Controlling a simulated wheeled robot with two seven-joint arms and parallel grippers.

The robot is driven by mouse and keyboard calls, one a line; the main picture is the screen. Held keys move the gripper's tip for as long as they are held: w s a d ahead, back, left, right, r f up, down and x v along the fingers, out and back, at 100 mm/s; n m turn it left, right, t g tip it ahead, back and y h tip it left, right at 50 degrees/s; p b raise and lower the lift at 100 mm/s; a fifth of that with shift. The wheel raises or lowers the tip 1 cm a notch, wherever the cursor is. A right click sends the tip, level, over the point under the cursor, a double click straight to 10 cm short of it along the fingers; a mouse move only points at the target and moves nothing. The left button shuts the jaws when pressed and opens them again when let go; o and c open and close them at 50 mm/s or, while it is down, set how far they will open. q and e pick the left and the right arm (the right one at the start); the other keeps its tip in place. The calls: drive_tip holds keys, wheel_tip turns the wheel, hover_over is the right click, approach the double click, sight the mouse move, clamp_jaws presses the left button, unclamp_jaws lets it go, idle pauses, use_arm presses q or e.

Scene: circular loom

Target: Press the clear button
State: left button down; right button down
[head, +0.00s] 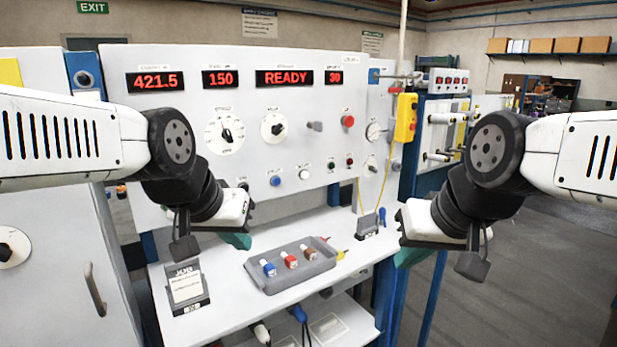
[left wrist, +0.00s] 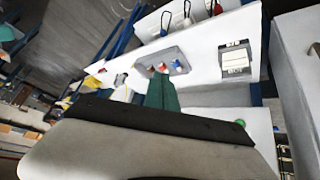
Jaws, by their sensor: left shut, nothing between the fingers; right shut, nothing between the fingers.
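The white control panel (head: 240,100) stands in front of me with several buttons. A blue button (head: 275,180) and a white button (head: 304,174) sit low in its middle. A green button (head: 331,163) and a dark red one (head: 349,162) are to their right, below a red mushroom button (head: 348,121). Their labels are too small to read, so I cannot tell which is the clear button. My left gripper (head: 238,241), with green fingers, is shut and empty, below and left of the blue button. Its fingers also show in the left wrist view (left wrist: 161,93). My right gripper (head: 408,257) is shut and empty, right of the shelf.
The white shelf (head: 222,292) under the panel holds a grey tray (head: 290,279) with several small coloured items and a job card stand (head: 187,288). Displays read 421.5, 150, READY and 30. A yellow pendant (head: 405,118) hangs at the panel's right. Free floor lies further right.

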sight(305, 175)
use_arm(q)
drive_tip(key=w+d+m+t+h, duration=0.1)
drive_tip(key=w+d+m+t, duration=0.4)
drive_tip(key=w, duration=0.9)
drive_tip(key=w+d+m+t+h, duration=0.1)
drive_tip(key=w+d+m+h, duration=0.15)
drive_tip(key=w+d, duration=0.75)
drive_tip(key=w+f+t+y, duration=0.1)
drive_tip(key=w+f+t, duration=0.2)
drive_tip(key=w, duration=0.4)
drive_tip(key=w+d+f+t+y, duration=0.1)
drive_tip(key=w+f+t, duration=0.2)
drive_tip(key=w, duration=0.4)
drive_tip(key=shift+w+f+t+y, duration=0.3)
drive_tip(key=shift+w+f+y, duration=0.05)
drive_tip(key=shift+w, duration=0.05)
drive_tip(key=w+a, duration=0.5)
drive_tip(key=w, duration=0.2)
drive_tip(key=shift+w, duration=0.1)
drive_tip(key=shift+w+a, duration=0.25)
drive_tip(key=shift+w, duration=0.05)
